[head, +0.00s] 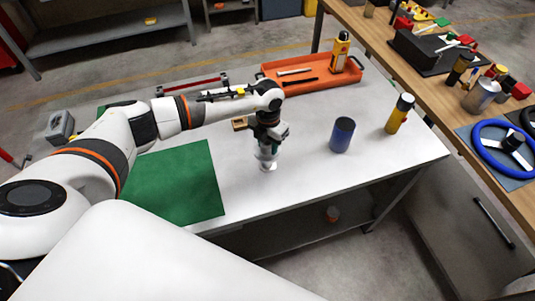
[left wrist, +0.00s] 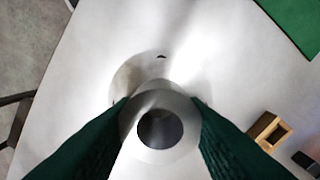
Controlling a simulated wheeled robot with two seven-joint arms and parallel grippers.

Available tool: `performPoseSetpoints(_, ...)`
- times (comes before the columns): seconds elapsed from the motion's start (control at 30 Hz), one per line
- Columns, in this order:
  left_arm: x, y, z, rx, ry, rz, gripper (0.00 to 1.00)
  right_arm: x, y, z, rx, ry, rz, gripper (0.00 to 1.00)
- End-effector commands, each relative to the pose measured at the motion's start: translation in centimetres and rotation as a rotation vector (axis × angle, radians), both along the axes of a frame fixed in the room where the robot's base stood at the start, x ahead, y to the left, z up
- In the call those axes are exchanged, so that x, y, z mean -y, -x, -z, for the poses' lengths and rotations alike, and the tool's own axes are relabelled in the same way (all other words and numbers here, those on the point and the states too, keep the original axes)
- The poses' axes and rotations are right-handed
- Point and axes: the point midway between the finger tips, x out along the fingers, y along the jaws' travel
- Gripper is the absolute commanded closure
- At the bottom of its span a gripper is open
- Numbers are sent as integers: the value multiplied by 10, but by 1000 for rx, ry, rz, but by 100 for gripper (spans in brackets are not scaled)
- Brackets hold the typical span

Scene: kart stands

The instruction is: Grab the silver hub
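The gripper hides most of the hub's upper part in the head view. My right gripper is not in view.
On the white table (head: 300,190) are a green mat (head: 180,185), a blue cup (head: 342,135), a yellow bottle (head: 399,114), and an orange tray (head: 312,75) at the back. A small wooden block (head: 240,124) lies near the gripper. A wooden bench (head: 440,80) with parts stands right.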

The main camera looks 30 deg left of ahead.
Motion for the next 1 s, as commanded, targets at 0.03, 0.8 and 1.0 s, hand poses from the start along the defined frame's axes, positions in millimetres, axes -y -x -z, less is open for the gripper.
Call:
performPoseSetpoints(0.03,0,0,0,0,0,0,81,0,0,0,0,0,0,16)
performPoseSetpoints(0.8,0,-2,-53,8,0,0,100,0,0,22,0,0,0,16)
performPoseSetpoints(1.0,0,-1,-87,5,2,-1,100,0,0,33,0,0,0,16)
